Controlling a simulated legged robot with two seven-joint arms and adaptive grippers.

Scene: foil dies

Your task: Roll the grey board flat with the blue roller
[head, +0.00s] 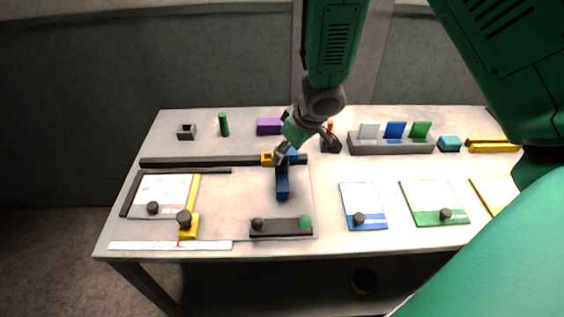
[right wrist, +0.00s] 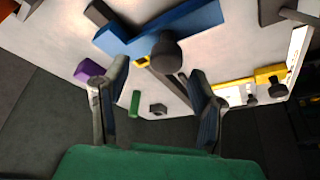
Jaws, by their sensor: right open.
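My right gripper (head: 290,153) is open and empty, pointing down over the middle of the table. Below it is a blue T-shaped tool (head: 282,188). In the right wrist view that tool (right wrist: 205,27) has a dark round knob and lies beyond my open fingertips (right wrist: 158,78), apart from them. I cannot make out a clear roller shape on it. No board is plainly grey: a pale sheet (head: 168,186) lies at the left, and a pale grey plate (head: 369,130) stands in a slotted rack. My left gripper is not in view.
A long dark bar (head: 205,162) lies left of the blue tool. A yellow L-shaped piece (head: 190,224), a dark tray with two knobs (head: 272,228), and blue-edged (head: 360,198) and green-edged (head: 430,195) panels lie near the front. The slotted rack (head: 392,147), purple block (head: 269,126) and green cylinder (head: 223,125) stand behind.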

